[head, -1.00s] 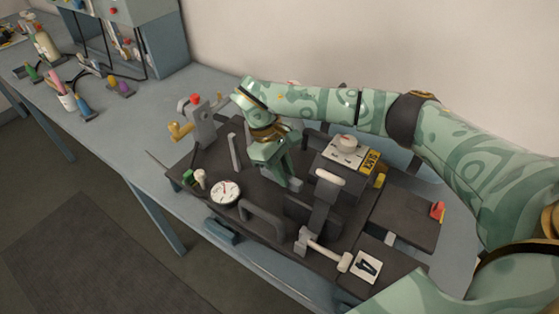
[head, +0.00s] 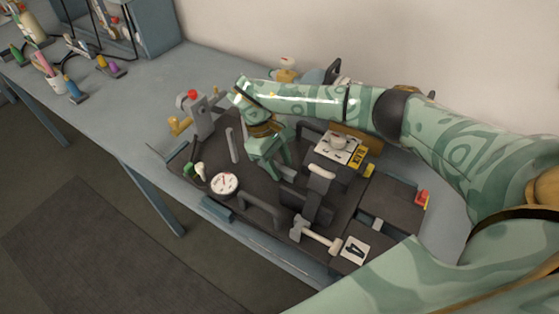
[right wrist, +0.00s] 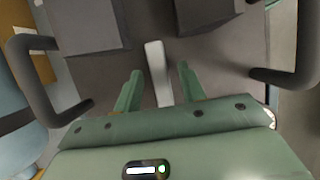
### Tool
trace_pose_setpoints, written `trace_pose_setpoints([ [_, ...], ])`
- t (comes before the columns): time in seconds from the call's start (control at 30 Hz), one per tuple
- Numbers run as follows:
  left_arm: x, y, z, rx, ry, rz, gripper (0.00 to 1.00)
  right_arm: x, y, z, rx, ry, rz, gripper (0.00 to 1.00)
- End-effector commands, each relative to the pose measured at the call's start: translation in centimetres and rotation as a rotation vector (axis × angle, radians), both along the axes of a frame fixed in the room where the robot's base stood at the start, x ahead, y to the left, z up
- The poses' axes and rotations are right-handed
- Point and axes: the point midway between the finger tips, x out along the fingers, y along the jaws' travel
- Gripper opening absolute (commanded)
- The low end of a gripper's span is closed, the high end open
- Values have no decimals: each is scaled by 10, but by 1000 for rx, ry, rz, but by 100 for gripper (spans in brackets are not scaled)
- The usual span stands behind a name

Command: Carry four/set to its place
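The set marked with a 4 card (head: 355,250) is a dark board (head: 207,158) on the blue-grey bench. It bears a round white gauge (head: 224,184), a front black handle (head: 262,208), a grey lever (head: 232,145) and a black-and-white dial box (head: 338,147). My right gripper (head: 275,168) points down low over the board's middle, between the front and back handles. In the right wrist view its two green fingers (right wrist: 158,82) are apart, with a pale bar (right wrist: 157,60) between them. I cannot tell whether they touch it. My left gripper is out of view.
A red-knobbed grey valve (head: 201,115) and yellow tap stand at the board's far left. The bench (head: 140,95) is clear left of the board. A wall lies behind.

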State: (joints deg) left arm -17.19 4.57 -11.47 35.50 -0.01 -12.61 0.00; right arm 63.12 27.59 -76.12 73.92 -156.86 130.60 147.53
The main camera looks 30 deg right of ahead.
Motion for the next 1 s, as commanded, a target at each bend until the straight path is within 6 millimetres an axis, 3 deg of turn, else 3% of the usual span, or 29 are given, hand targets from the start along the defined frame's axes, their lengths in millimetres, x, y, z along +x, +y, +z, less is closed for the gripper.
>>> trace_pose_setpoints([
  [0.4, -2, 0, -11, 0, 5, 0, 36, 2, 1, -1, 0, -1, 1, 40],
  [0.8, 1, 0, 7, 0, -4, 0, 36, 31, 18, 106, -1, -5, 0, 40],
  [1.0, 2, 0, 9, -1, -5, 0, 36, 43, 25, 141, -1, -3, -1, 40],
])
